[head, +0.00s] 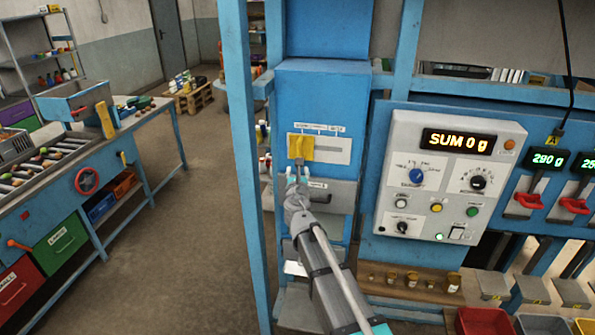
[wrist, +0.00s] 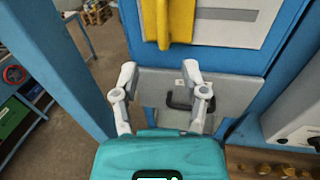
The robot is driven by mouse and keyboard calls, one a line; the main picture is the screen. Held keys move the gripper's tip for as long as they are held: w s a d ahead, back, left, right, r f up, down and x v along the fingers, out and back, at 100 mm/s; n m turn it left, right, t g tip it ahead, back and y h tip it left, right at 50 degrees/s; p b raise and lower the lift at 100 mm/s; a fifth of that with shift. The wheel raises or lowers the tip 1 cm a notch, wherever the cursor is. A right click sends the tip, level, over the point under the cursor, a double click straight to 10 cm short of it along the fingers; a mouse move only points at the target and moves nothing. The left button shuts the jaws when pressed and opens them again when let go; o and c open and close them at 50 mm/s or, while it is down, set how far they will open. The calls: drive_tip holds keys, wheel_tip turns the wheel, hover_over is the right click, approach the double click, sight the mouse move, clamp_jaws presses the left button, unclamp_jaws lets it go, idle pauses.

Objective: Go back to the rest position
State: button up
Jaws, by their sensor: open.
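My gripper (head: 297,175) is in front of the blue cabinet (head: 318,95), just below a yellow slider handle (head: 301,147) on a pale slotted plate (head: 336,151). In the wrist view my gripper (wrist: 160,75) has its two fingers spread apart with nothing between them. The yellow handle (wrist: 168,22) is at the top of that view, beyond the fingertips. A grey drawer front with a black handle (wrist: 190,102) lies behind and below the fingers. Whether the fingertips touch anything is hard to tell.
A blue post (head: 240,150) stands close left of the arm. A blue workbench (head: 80,190) is at left. Floor between bench and post is clear.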

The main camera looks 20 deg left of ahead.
idle(0.4)
drive_tip(key=w+d+f+m+g+h+b, duration=0.1)
drive_tip(key=d+f+m+g+h+b, duration=0.2)
drive_tip(key=d+f+m, duration=0.65)
drive_tip(key=w+d+f+m+h+b, duration=0.1)
drive_tip(key=d+f+m+h+b, duration=0.3)
drive_tip(key=d, duration=1)
drive_tip(key=w+d+f+m+g+h+b, duration=0.1)
drive_tip(key=d+f+m+g+h+b, duration=0.25)
drive_tip(key=d+m, duration=0.65)
drive_tip(key=s+d+f+m+g+h+b, duration=0.1)
drive_tip(key=s+d+f+m+g+b, duration=0.1)
drive_tip(key=s+d+f+m, duration=0.4)
drive_tip(key=s+d+f+m+g+b, duration=0.3)
drive_tip(key=s+d+f, duration=0.1)
drive_tip(key=d+f, duration=0.45)
drive_tip(key=s+d+f+m+g+y+b, duration=0.4)
drive_tip(key=s+f+m, duration=0.3)
drive_tip(key=s, duration=0.4)
drive_tip(key=shift+s+d+f+m+g+b, duration=0.15)
drive_tip(key=shift+s+d+m+g+b, duration=0.3)
drive_tip(key=shift+m, duration=0.3)
drive_tip(key=shift+w+d, duration=0.1)
drive_tip(key=shift+w, duration=0.1)
drive_tip(key=shift+c, duration=0.3)
